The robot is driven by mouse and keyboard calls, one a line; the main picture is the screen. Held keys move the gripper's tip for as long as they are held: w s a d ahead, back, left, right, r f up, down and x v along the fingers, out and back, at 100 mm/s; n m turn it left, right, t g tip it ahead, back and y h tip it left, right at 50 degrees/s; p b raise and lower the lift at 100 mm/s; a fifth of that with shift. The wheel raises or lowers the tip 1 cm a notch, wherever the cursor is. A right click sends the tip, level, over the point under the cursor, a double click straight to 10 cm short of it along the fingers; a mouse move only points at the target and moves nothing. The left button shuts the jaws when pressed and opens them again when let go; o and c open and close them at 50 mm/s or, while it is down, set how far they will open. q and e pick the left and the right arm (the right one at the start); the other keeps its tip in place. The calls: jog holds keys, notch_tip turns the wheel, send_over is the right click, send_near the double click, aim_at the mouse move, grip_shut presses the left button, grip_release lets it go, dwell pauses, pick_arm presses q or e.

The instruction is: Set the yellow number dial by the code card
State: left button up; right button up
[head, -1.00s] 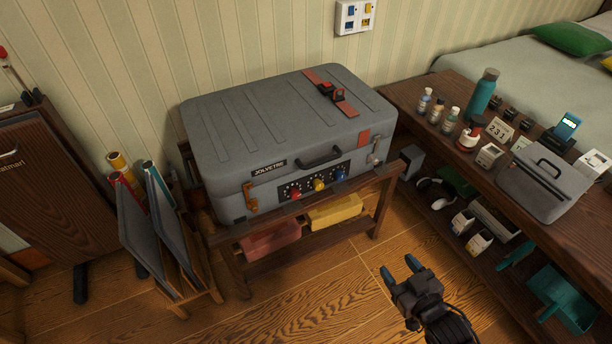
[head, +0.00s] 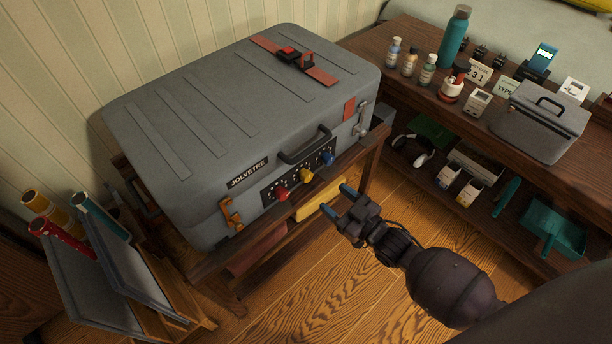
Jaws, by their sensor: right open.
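The yellow number dial (head: 306,175) sits on the black panel on the front of a grey suitcase (head: 230,115), between a red dial (head: 281,194) and a blue dial (head: 328,158). Its setting is too small to read. The code card (head: 479,73) stands on the dark wooden bench at the right; "31" is readable and its left part is partly covered by a red and white item. My right gripper (head: 337,199) is open and empty, in front of and below the dials, apart from them. My left gripper is not in view.
The suitcase rests on a wooden rack (head: 372,165). Several bottles, a teal flask (head: 454,37) and a grey case (head: 539,121) stand on the bench. A stand with folders and tubes (head: 95,265) is at lower left. The floor in front is clear.

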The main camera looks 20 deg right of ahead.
aim_at(309, 179)
jog(key=b+x, duration=0.1)
jog(key=x, duration=0.7)
jog(key=shift+s+f+b, duration=0.1)
jog(key=shift+f+b, duration=0.1)
jog(key=shift+b, duration=0.15)
jog(key=shift+w+a+r, duration=0.15)
jog(key=shift+w+a, duration=0.15)
jog(key=shift+w, duration=0.3)
jog(key=c, duration=0.9)
